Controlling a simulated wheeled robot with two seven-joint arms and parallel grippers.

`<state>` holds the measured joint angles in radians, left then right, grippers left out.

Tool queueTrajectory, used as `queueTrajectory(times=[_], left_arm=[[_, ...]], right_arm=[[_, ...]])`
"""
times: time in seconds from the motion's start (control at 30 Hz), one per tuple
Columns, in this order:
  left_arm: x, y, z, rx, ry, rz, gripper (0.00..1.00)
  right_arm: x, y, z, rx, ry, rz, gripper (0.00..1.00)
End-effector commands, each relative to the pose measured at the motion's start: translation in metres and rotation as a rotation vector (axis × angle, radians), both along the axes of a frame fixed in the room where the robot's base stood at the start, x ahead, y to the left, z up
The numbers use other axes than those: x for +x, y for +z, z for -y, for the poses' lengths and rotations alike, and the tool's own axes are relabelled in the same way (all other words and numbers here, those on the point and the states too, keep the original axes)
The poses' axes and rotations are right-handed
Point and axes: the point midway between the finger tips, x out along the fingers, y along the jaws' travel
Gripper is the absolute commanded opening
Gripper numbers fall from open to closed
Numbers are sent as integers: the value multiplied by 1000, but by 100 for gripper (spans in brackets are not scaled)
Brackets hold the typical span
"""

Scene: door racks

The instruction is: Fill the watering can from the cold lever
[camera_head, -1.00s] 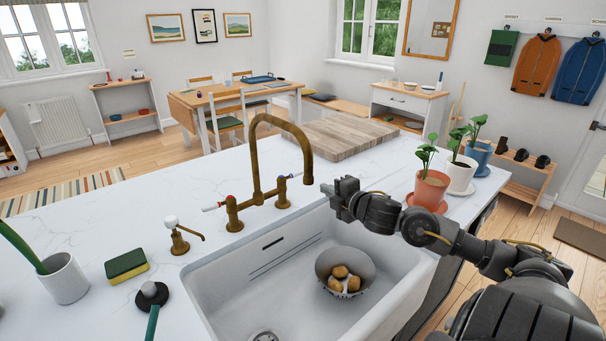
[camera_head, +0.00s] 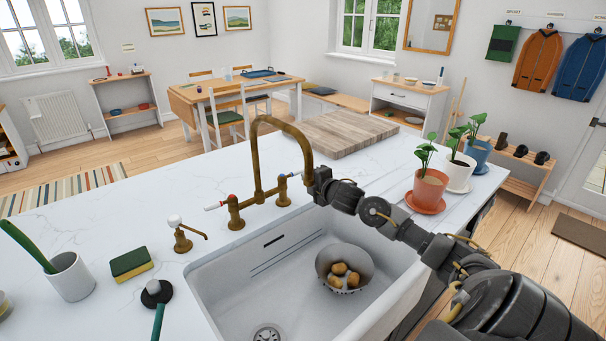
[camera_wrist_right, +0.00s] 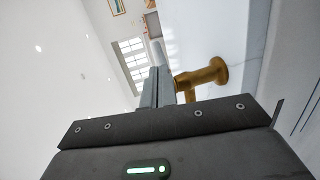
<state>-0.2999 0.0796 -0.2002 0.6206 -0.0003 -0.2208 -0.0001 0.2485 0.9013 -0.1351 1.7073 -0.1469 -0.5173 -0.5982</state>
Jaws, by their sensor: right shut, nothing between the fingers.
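The brass tap (camera_head: 257,165) stands on the counter behind the white sink (camera_head: 215,290). Its red-marked lever (camera_head: 218,205) points left. Its blue-marked cold lever (camera_head: 290,175) is on the right side. My right gripper (camera_head: 312,182) is shut and empty, close beside the cold lever; I cannot tell whether they touch. In the right wrist view, the shut fingers (camera_wrist_right: 155,87) are beside a brass tap part (camera_wrist_right: 205,77), and the lever itself is not clear. No water shows below the spout. I see no watering can. My left gripper is out of view.
A colander (camera_head: 345,268) with several potatoes sits in the sink. Potted plants (camera_head: 430,190) stand at the counter's right edge. A wooden board (camera_head: 340,133) lies behind the tap. A soap pump (camera_head: 181,240), sponge (camera_head: 131,264) and brush (camera_head: 157,294) are at left.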

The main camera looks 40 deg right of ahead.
Motion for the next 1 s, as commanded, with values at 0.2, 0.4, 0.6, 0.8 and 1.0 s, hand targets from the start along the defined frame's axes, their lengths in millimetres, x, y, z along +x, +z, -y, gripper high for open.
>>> queueTrajectory(times=[0.2, 0.4, 0.6, 0.8, 1.0], left_arm=[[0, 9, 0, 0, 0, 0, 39], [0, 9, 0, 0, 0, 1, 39], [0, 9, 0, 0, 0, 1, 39], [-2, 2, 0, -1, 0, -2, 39], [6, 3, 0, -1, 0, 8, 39]], right_arm=[[22, -3, 3, 1, -1, 0, 0], [27, -5, 4, -1, 0, 0, 0], [27, -6, 4, -1, 0, 0, 0], [34, -8, 7, -1, 1, 1, 0], [40, -6, 3, 1, 10, 1, 0]])
